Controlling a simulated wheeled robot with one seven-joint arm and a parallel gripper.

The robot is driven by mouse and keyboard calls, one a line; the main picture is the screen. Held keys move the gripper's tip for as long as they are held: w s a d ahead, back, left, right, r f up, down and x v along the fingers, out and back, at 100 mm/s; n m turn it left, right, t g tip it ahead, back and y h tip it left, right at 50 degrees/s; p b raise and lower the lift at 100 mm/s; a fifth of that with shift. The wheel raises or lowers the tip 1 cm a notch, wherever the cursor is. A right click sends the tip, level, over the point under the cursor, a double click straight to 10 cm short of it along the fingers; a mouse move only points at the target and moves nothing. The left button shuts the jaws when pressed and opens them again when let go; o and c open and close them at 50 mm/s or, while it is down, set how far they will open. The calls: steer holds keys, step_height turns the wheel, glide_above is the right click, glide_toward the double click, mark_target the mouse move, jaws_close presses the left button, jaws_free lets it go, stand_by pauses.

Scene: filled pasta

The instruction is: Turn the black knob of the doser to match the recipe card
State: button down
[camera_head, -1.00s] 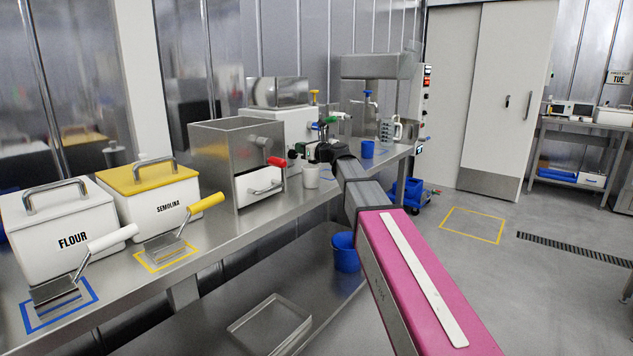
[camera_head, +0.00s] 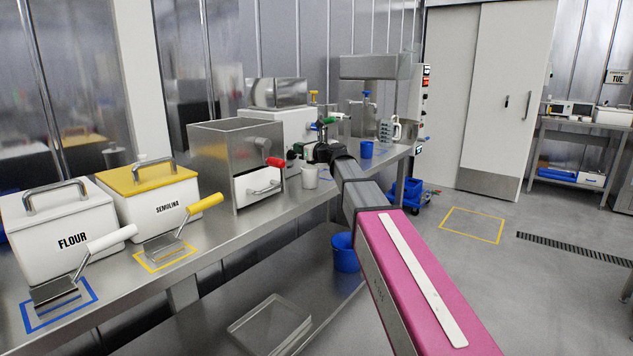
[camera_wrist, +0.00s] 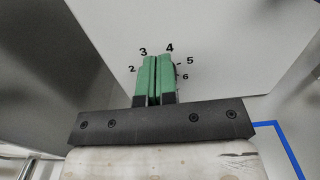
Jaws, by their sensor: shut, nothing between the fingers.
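The white doser front (camera_wrist: 225,45) fills the upper part of the wrist view, with black numbers 2 to 6 printed in an arc. My gripper (camera_wrist: 154,60) has its two green fingers pressed together in front of this dial, between the 2 and the 5. The black knob cannot be made out clearly; the fingers cover the dial's middle. Whether they touch the knob I cannot tell. In the head view the white doser (camera_head: 267,122) stands behind the steel box, and my arm reaches to its front. I cannot make out the recipe card.
A steel box with a red-handled crank (camera_head: 275,162) stands left of the doser. Flour and semolina bins are at the left.

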steer(key=shift+x, duration=0.9)
steer(key=shift+s+a+r, duration=0.1)
steer(key=shift+r, duration=0.4)
steer(key=shift+s+d, duration=0.7)
steer(key=shift+s, duration=0.25)
steer(key=v, duration=0.4)
steer(key=shift+s+d+f, duration=0.1)
steer(key=shift+d+f, duration=0.15)
